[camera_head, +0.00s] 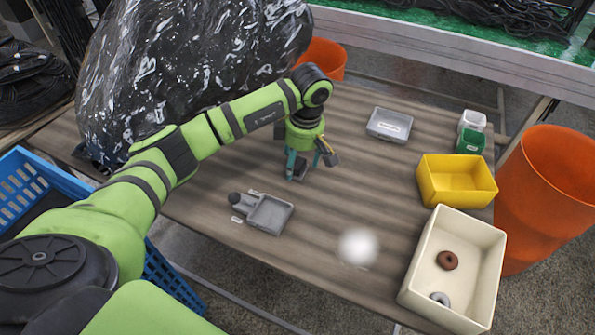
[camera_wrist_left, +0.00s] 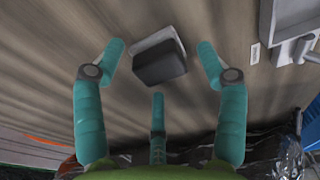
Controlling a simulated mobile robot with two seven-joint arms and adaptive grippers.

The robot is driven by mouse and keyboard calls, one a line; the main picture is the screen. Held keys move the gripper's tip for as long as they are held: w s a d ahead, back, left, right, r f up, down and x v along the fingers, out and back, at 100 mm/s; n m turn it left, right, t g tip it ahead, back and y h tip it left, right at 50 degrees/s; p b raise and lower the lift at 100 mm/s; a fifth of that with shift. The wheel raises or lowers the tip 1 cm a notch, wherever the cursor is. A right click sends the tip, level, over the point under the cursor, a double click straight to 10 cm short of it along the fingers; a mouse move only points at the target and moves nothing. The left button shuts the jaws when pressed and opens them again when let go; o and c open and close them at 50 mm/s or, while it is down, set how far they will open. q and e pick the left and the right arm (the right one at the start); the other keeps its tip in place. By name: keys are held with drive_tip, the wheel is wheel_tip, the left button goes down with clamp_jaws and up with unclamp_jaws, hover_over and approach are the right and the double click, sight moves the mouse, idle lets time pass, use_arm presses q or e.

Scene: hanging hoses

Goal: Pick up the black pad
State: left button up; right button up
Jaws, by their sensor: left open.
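The black pad (camera_wrist_left: 160,66) lies on the wooden table, with a light grey block edge (camera_wrist_left: 155,40) showing along one side of it in the left wrist view. In the head view the pad (camera_head: 300,171) is small and partly hidden by the fingers. My left gripper (camera_head: 308,168) points down over it with its teal fingers open. In the left wrist view the fingers of the left gripper (camera_wrist_left: 160,58) spread around the pad, apart from it. How high the fingertips are above the table is hard to tell. My right gripper is not in view.
A grey tray-like fixture (camera_head: 270,213) lies nearby on the table. A grey case (camera_head: 389,125), green-white containers (camera_head: 471,135), a yellow bin (camera_head: 457,187) and a cream bin (camera_head: 415,260) with two rings stand to the right. A white blurred ball (camera_head: 358,247) shows near the front.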

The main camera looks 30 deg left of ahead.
sight(299, 162)
use_arm(q)
drive_tip(key=shift+r, duration=0.1)
drive_tip(key=c, duration=1.4)
drive_tip(key=shift+o, duration=0.2)
drive_tip(key=shift+r+p, duration=0.4)
drive_tip(key=shift+r, duration=0.15)
wheel_tip(299, 162, up, 4)
drive_tip(key=shift+w+d+f+p, duration=0.1)
drive_tip(key=shift+d+p, duration=0.05)
drive_tip(key=shift+p, duration=1.1)
drive_tip(key=w+d+r, duration=0.6)
drive_tip(key=w+d, duration=0.1)
drive_tip(key=w, duration=0.1)
drive_tip(key=shift+w+d+b, duration=0.15)
drive_tip(key=shift+w+b, duration=0.15)
drive_tip(key=shift+w, duration=0.05)
